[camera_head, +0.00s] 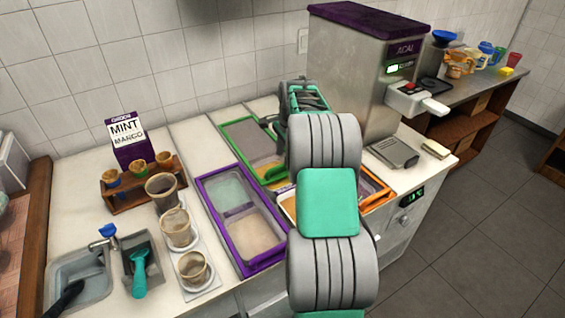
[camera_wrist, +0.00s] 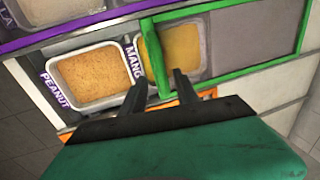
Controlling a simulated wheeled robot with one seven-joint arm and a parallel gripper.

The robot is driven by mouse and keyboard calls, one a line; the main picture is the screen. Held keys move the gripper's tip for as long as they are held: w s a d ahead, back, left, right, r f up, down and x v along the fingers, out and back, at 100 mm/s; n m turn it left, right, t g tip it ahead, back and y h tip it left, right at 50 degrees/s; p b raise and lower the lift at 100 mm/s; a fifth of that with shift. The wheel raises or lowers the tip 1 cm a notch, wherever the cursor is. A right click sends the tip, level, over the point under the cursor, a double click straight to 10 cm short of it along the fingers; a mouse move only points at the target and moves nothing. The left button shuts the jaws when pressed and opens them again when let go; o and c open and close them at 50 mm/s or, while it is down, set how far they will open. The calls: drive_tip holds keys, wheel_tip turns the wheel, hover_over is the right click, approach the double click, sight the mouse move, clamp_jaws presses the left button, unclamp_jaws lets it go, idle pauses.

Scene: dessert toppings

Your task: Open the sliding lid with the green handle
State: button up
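The green-framed sliding lid (camera_head: 251,137) with a grey panel lies on the counter, left of my arm in the head view. In the wrist view its grey panel (camera_wrist: 245,32) is at the upper right. A yellow topping tub labelled mango (camera_wrist: 182,48) shows inside the green frame, left of the panel. A green bar (camera_wrist: 155,55) borders that tub on its left. The head view hides the fingertips behind my arm.
A purple-framed lid (camera_head: 207,192) lies left of the green one. A peanut tub (camera_wrist: 92,78) is left of the fingers. An orange frame (camera_head: 378,190) is right of my arm. The acai machine (camera_head: 345,75) stands behind; cups (camera_head: 176,228) stand left.

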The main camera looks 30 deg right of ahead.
drive_tip(key=f, duration=0.2)
drive_tip(key=w+f, duration=0.1)
drive_tip(key=f, duration=0.1)
clamp_jaws()
idle(1.4)
